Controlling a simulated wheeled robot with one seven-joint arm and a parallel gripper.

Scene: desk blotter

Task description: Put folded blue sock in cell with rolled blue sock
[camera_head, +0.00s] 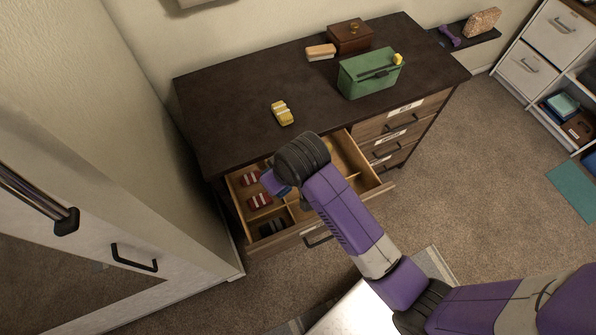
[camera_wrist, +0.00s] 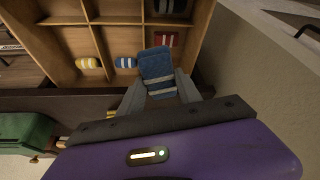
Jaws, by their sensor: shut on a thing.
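The folded blue sock (camera_wrist: 157,70) with pale stripes is in my gripper (camera_wrist: 160,88), which is shut on its near end in the wrist view. It is held over the open drawer (camera_head: 291,238). The rolled blue sock (camera_wrist: 125,62) lies in a middle cell, just left of the held sock in the wrist view. The held sock overlaps the line of the divider beside that cell and partly hides the cell to the right. In the head view my arm hides the gripper's fingers and much of the drawer's middle.
A rolled yellow sock (camera_wrist: 88,63) and a red sock (camera_wrist: 166,39) lie in the cells either side. Dark socks (camera_head: 272,226) occupy a front cell. On the dresser top (camera_head: 225,95) are a folded yellow sock (camera_head: 282,113), a green bin (camera_head: 368,75) and a wooden box (camera_head: 350,37).

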